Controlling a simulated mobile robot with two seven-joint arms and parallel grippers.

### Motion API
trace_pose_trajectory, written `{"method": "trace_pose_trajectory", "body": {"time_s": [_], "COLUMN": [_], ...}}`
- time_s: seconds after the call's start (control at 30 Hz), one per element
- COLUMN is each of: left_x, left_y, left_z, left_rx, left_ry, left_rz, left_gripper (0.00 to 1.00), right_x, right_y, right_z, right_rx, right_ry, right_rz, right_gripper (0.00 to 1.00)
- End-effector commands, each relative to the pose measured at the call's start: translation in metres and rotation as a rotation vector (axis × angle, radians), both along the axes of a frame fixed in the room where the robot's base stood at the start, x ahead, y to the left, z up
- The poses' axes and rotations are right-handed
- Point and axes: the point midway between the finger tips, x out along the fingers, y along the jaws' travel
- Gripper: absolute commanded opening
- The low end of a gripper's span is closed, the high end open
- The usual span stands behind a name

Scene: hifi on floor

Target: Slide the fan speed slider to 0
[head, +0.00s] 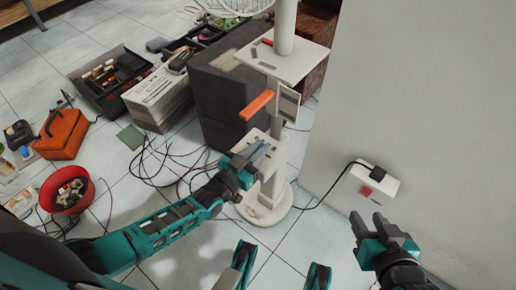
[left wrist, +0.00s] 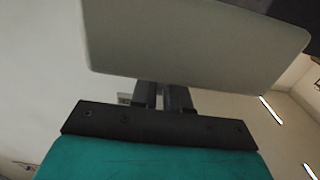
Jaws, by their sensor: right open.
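The white fan stand (head: 284,30) rises in the middle of the head view, with part of its wire cage at the top edge. It carries an upper plate with a small red-orange piece (head: 267,42), an orange bar (head: 257,104) below it, and a lower white plate (head: 274,158). I cannot tell which part is the fan speed slider. My left gripper (head: 256,152) is at the lower plate; contact is unclear. In the left wrist view its fingers (left wrist: 164,96) run behind a pale panel (left wrist: 190,45), which hides the tips. My right gripper (head: 368,226) is open and empty, away from the stand.
A white box with a red switch (head: 366,191) is at the wall, with a black cable. Dark speaker-like boxes (head: 222,85) stand behind the stand. Cables, a red bowl (head: 68,189), an orange case (head: 62,133) and a toolbox (head: 110,80) lie to the left.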

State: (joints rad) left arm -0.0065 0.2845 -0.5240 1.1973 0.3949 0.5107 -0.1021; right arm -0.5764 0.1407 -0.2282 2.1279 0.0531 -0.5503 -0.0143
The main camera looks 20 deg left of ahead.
Motion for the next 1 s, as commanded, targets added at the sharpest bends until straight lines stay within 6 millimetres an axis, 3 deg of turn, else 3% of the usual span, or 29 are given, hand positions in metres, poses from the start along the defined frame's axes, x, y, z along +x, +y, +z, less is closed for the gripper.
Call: {"method": "trace_pose_trajectory", "body": {"time_s": [0.13,1.0], "left_x": [0.0001,0.0011], "left_y": [0.0000,-0.0002], "left_z": [0.0001,0.0010], "left_rx": [0.000,-0.001], "left_ry": [0.000,-0.002], "left_rz": [0.000,0.000], "left_gripper": [0.00,0.00], "right_x": [-0.0008,-0.0015], "right_y": [0.0003,0.0000], "right_z": [-0.0006,-0.0017], "right_rx": [0.001,0.000], "right_ry": [0.002,0.004], "right_rz": [0.000,0.000], "right_gripper": [0.43,0.43]}}
